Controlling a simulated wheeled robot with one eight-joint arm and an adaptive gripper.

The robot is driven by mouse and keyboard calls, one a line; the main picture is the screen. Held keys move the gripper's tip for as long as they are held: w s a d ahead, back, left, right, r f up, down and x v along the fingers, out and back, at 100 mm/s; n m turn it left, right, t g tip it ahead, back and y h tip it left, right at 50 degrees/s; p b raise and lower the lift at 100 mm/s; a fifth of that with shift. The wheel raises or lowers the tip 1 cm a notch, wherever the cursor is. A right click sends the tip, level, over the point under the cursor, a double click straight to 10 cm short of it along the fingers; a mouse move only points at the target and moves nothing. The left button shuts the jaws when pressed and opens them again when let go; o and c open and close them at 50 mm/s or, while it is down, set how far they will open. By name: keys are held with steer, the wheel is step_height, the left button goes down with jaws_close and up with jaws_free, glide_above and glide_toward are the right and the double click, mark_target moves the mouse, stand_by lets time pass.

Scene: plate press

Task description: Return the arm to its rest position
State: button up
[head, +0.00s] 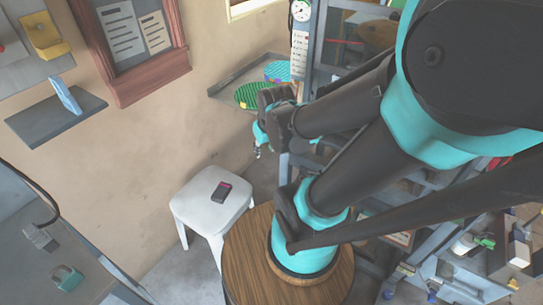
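My arm, dark grey and teal, fills the right side of the head view and rises from a round wooden-topped base (240,262). Its far links fold toward the back wall. My gripper (258,152) shows small at the far end, hanging down in front of the wall to the left of the dark links. It is too small to tell whether its fingers are open or shut, and I see nothing clearly held in it.
A white stool (195,207) with a small dark device (221,191) stands left of the base. A grey cabinet with a teal padlock (67,278) is at lower left. A wall shelf (55,118) and framed board (150,85) are at left. Cluttered racks (440,255) stand at right.

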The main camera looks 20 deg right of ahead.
steer(key=shift+s+d+f+m, duration=0.4)
steer(key=shift+s+f+m, duration=0.05)
steer(key=shift+s+m, duration=0.15)
steer(key=shift+s+d+f+m, duration=0.35)
steer(key=shift+s+f+m, duration=0.1)
steer(key=shift+s+m, duration=0.15)
stand_by(0.3)
